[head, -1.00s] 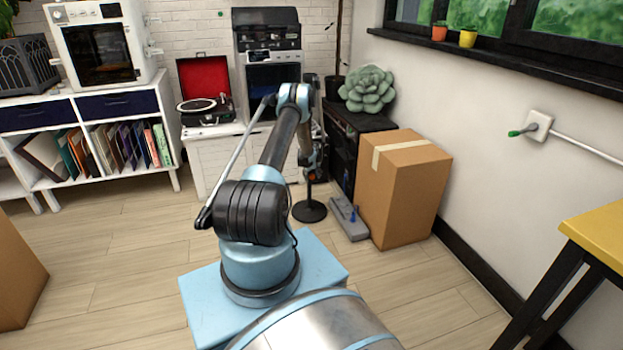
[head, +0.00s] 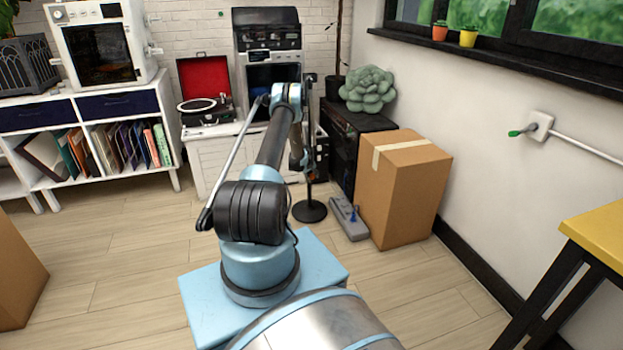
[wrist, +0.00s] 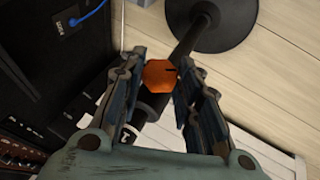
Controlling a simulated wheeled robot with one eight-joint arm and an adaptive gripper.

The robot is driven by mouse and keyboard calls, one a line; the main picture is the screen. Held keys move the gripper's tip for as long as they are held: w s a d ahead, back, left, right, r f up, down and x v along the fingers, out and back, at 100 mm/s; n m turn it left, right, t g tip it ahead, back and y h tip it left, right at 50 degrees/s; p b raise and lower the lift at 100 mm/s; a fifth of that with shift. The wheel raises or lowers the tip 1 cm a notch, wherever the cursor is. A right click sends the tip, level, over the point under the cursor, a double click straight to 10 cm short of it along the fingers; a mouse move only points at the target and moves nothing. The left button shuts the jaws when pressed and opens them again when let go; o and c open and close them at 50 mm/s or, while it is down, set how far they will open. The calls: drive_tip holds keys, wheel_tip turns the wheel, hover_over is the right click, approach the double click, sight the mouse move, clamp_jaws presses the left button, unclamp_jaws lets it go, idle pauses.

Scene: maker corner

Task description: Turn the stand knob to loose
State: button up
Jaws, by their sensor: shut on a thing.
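The stand knob (wrist: 159,76) is orange and faceted with a small dark mark, and sits between the fingers of my gripper (wrist: 162,66) in the wrist view. The gripper is shut on it, one finger on each side. The black stand's pole (wrist: 196,34) runs from the knob to its round base (wrist: 212,20). In the head view the stand's round base (head: 309,211) rests on the floor, and its pole stands upright, partly behind my arm. The knob and fingers are too small to make out clearly there.
A cardboard box (head: 403,195) and a grey pedal-like device (head: 349,218) are right of the stand. A black cabinet (head: 346,150) stands close behind it. A record player (head: 206,109) is on the white unit at left.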

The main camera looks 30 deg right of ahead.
drive_tip(key=shift+a+f+h, duration=0.1)
drive_tip(key=shift+a+h, duration=0.1)
drive_tip(key=shift+h, duration=0.7)
drive_tip(key=o, duration=1.1)
drive_tip(key=shift+c, duration=0.2)
drive_tip(key=v, duration=1.1)
drive_tip(key=shift+a+r, duration=0.3)
drive_tip(key=shift+r, duration=0.05)
drive_tip(key=shift+w, duration=0.1)
